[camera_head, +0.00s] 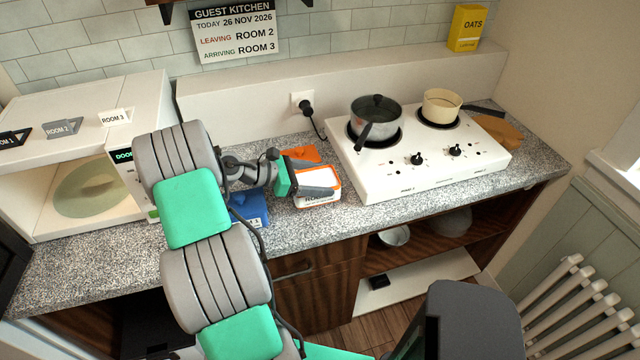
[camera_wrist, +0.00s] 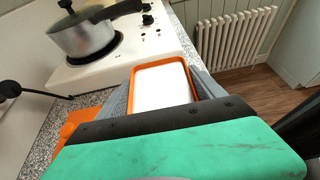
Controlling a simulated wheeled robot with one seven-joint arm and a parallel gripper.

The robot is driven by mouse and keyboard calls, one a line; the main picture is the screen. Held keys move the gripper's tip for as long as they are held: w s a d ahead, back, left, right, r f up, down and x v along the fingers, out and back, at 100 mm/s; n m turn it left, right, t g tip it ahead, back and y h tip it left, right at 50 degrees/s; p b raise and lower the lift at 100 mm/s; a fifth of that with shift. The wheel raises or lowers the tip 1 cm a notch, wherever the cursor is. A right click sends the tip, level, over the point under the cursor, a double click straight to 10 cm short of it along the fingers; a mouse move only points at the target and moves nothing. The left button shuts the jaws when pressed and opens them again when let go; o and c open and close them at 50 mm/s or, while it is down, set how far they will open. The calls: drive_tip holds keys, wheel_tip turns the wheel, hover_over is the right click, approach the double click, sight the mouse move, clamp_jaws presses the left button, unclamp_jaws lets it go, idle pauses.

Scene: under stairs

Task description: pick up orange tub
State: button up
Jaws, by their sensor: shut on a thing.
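The orange tub (camera_head: 317,202) has an orange rim, a white inside and a white label with dark lettering that is partly hidden. It is upright at the counter, left of the stove; I cannot tell whether it touches the counter or is just above it. My gripper (camera_head: 318,184) is shut on the tub. In the wrist view the tub (camera_wrist: 162,84) sits between the grey fingers of my gripper (camera_wrist: 163,92), one on each side. My gripper hides part of its near end.
An orange flat thing (camera_head: 301,154) lies behind the tub, and a blue thing (camera_head: 250,210) lies to its left. The white stove (camera_head: 390,177) with a grey pot (camera_head: 376,118) and a cream pan (camera_head: 441,106) stands close on the right. A microwave (camera_head: 90,190) stands left. A black cord (camera_head: 316,124) hangs behind.

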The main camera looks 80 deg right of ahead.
drive_tip(key=w+a+r+p, duration=0.4)
drive_tip(key=a+r, duration=0.5)
drive_tip(key=a, duration=0.3)
drive_tip(key=shift+a, duration=0.25)
drive_tip(key=o, duration=1.2)
drive_tip(key=c, duration=1.5)
